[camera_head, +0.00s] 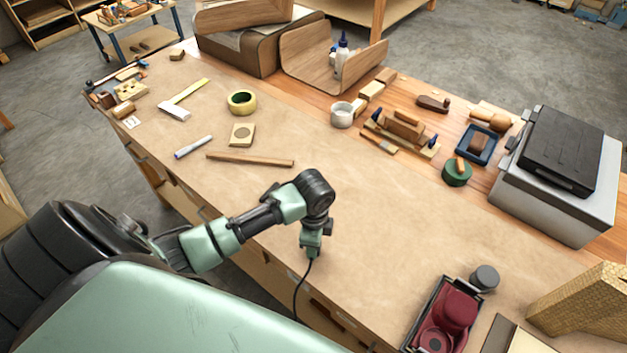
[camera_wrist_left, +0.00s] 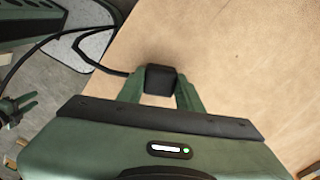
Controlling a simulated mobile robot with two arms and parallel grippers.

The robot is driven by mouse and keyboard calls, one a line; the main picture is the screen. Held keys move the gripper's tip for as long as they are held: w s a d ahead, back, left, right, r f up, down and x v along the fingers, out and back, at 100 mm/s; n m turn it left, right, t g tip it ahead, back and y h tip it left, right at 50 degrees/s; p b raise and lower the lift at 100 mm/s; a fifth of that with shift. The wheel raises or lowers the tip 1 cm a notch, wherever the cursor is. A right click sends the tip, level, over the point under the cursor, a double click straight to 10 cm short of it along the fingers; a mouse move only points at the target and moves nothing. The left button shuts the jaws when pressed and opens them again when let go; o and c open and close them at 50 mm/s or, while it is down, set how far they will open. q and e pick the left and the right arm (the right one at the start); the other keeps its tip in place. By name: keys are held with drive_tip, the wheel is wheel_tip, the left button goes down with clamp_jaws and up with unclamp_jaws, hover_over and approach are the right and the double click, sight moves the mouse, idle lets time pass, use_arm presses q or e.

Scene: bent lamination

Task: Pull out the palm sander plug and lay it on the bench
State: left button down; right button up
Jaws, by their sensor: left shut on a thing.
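My left gripper (camera_head: 312,250) is above the front edge of the bench (camera_head: 380,230), pointing down. In the left wrist view my left gripper (camera_wrist_left: 160,88) is shut on a black plug (camera_wrist_left: 160,78), which sits between its two green fingers. A black cord (camera_head: 297,290) runs down from the gripper over the bench's front edge; the cord (camera_wrist_left: 78,48) also shows in the left wrist view, looping away to the left. I cannot tell whether the plug touches the bench top. A maroon tool (camera_head: 457,308), possibly the palm sander, sits in a dark tray at the front right.
The paper-covered middle of the bench is clear. A wooden strip (camera_head: 250,160), a yellow tape roll (camera_head: 242,101) and a square (camera_head: 183,100) lie to the left. A dark-lidded grey machine (camera_head: 555,180) and a dark grey cylinder (camera_head: 484,278) stand at the right.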

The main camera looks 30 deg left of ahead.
use_arm(q)
drive_tip(key=shift+f, duration=0.2)
drive_tip(key=c, duration=0.9)
unclamp_jaws()
drive_tip(key=shift+o, duration=0.2)
drive_tip(key=shift+r, duration=0.1)
